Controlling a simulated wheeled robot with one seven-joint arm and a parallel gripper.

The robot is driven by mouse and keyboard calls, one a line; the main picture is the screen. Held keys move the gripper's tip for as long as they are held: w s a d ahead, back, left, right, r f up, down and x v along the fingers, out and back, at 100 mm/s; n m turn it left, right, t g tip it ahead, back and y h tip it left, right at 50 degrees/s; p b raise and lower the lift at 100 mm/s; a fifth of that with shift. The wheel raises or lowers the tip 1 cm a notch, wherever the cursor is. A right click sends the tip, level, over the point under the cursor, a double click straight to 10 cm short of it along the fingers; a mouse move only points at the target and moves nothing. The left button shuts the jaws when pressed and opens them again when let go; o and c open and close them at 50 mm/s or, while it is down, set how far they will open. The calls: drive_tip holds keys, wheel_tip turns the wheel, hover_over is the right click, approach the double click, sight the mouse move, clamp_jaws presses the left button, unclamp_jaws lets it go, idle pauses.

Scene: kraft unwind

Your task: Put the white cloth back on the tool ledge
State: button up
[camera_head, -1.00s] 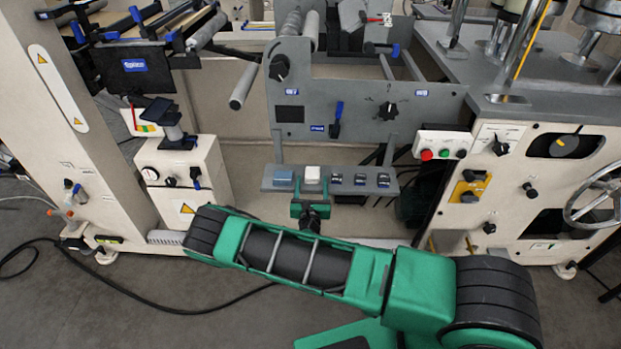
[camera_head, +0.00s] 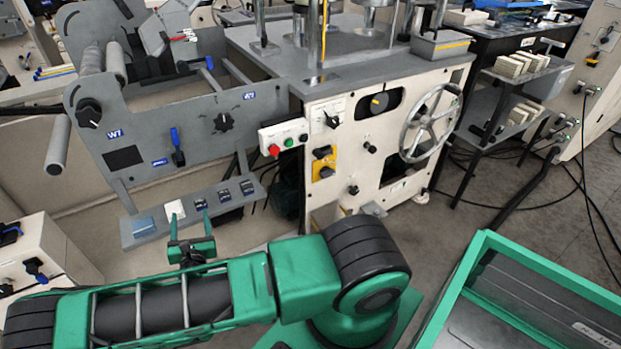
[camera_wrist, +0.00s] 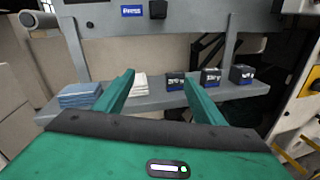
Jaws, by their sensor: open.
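The white cloth (camera_head: 175,209) lies folded on the grey tool ledge (camera_head: 187,231), between a blue cloth (camera_head: 144,226) and a row of small dark boxes (camera_head: 223,195). In the wrist view the white cloth (camera_wrist: 139,86) rests on the ledge (camera_wrist: 157,103), partly behind the left finger. My gripper (camera_head: 191,243) is open and empty, just in front of the ledge, its fingers apart from the cloth. In the wrist view my gripper (camera_wrist: 160,85) has its green fingers spread wide, pointing toward the ledge.
A grey machine panel (camera_head: 160,115) rises behind the ledge. A cream cabinet with a handwheel (camera_head: 431,122) stands to the right, with a red and green button box (camera_head: 284,139) on its left. A green-rimmed bin (camera_head: 565,275) is at the lower right. Open floor lies between.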

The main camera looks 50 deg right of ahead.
drive_tip(key=s+d+r+m+g+h, duration=0.1)
drive_tip(key=s+d+r+m+g, duration=0.55)
drive_tip(key=d+m, duration=0.45)
drive_tip(key=s+d+r+m+g+h, duration=0.2)
drive_tip(key=s+d+r+m+g, duration=0.5)
drive_tip(key=d+m, duration=0.4)
drive_tip(key=s+a+r+m+y, duration=0.2)
drive_tip(key=s+r+m+y, duration=0.2)
drive_tip(key=s, duration=0.4)
drive_tip(key=s+a+r+m+g+y, duration=0.1)
drive_tip(key=s+a+r+m+y, duration=0.1)
drive_tip(key=s+r+m+y, duration=0.2)
drive_tip(key=s+a+r+m+g+y, duration=0.1)
drive_tip(key=s+r+m+y, duration=0.2)
drive_tip(key=s+r, duration=0.5)
drive_tip(key=s+m, duration=0.1)
drive_tip(key=s, duration=0.5)
drive_tip(key=shift+a+r+m+y, duration=0.3)
drive_tip(key=shift+a+y, duration=0.1)
drive_tip(key=shift+w, duration=0.1)
